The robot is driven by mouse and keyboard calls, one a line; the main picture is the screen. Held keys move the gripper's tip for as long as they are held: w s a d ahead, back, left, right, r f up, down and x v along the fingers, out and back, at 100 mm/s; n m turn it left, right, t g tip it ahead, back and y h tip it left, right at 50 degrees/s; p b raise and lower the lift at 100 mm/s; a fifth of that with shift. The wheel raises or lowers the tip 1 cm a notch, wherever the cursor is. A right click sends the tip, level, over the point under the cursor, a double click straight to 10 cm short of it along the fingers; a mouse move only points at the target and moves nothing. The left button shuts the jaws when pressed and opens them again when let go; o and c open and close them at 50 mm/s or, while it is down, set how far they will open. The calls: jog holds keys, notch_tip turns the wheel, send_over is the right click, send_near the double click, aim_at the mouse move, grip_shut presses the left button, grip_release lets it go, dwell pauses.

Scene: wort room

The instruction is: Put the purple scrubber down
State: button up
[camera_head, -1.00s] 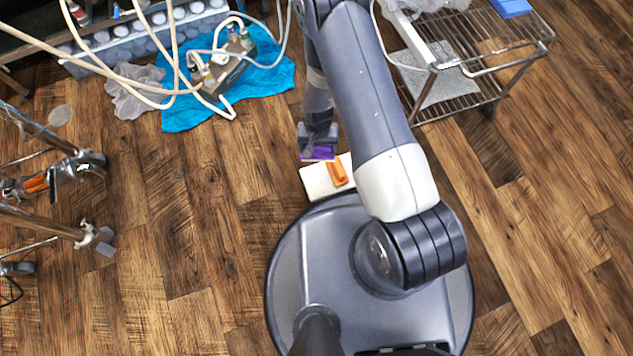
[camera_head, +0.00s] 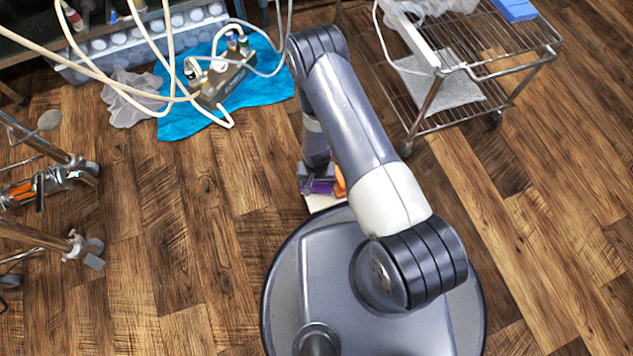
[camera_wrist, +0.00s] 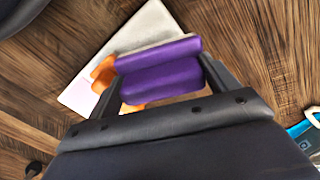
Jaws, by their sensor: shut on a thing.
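The purple scrubber (camera_wrist: 160,72) is held between the two fingers of my gripper (camera_wrist: 160,80) in the wrist view. In the head view the scrubber (camera_head: 319,187) shows as a small purple patch at my gripper (camera_head: 317,178), beside my base. Under or behind it is a pale flat board (camera_wrist: 125,40), also visible in the head view (camera_head: 322,203). An orange object (camera_wrist: 104,74) lies on the board, partly hidden by the scrubber; it also shows in the head view (camera_head: 340,182). I cannot tell whether the scrubber touches the board.
A wire-shelf metal cart (camera_head: 470,85) stands at the upper right. A blue cloth (camera_head: 190,122) with a grey box (camera_head: 228,83) and hoses lies at the upper left. Metal stand legs (camera_head: 50,185) are at the left. The wooden floor (camera_head: 190,240) between is clear.

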jog(key=shift+f+b, duration=0.4)
jog(key=shift+b, duration=0.1)
jog(key=shift+f, duration=0.1)
jog(key=o, duration=0.9)
jog(key=shift+r, duration=0.2)
jog(key=shift+r+p, duration=0.6)
jog(key=shift+p, duration=0.15)
notch_tip(320, 180, up, 12)
jog(key=p, duration=0.4)
jog(key=shift+f, duration=0.2)
